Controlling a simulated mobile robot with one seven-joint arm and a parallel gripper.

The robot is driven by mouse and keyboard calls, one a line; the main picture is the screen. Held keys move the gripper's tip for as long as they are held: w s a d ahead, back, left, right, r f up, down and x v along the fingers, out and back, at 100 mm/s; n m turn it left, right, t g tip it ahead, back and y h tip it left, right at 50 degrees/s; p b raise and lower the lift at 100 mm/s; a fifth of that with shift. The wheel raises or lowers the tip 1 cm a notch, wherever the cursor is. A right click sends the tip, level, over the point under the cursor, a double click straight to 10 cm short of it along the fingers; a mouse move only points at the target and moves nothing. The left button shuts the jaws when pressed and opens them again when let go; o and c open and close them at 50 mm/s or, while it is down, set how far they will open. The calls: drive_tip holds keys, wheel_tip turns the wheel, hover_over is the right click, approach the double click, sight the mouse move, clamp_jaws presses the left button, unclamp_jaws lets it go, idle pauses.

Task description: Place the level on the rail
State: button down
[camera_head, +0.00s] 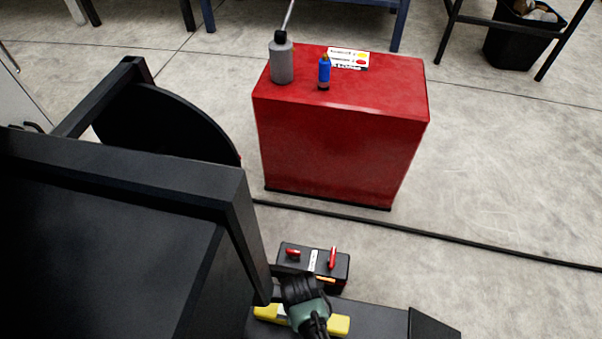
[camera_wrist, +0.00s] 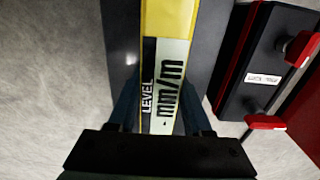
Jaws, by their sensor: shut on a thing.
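The level is a yellow bar (camera_head: 337,325) with a pale label. In the wrist view the level (camera_wrist: 168,20) runs up the picture, its label reading "LEVEL mm/m". My gripper (camera_head: 303,308) is shut on it, with dark fingers on both sides of the label in the wrist view (camera_wrist: 162,105). A flat dark surface (camera_head: 385,320) lies under or behind the level; I cannot tell whether they touch. I cannot clearly tell which dark part is the rail. A large black tilted frame (camera_head: 120,180), which looks like the positioner, fills the left of the head view.
A black box with red handles (camera_head: 325,262) sits close beside the level; it also shows in the wrist view (camera_wrist: 262,65). A red cabinet (camera_head: 340,130) carries a grey bottle (camera_head: 281,62) and a blue bottle (camera_head: 324,72). A black cable crosses the floor.

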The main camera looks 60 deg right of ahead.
drive_tip(key=shift+f, duration=0.1)
drive_tip(key=shift+f, duration=0.2)
drive_tip(key=shift+c, duration=1.6)
unclamp_jaws()
wheel_tip(320, 180, up, 12)
drive_tip(key=p, duration=0.7)
drive_tip(key=shift+r+p, duration=0.15)
drive_tip(key=shift+p, duration=0.15)
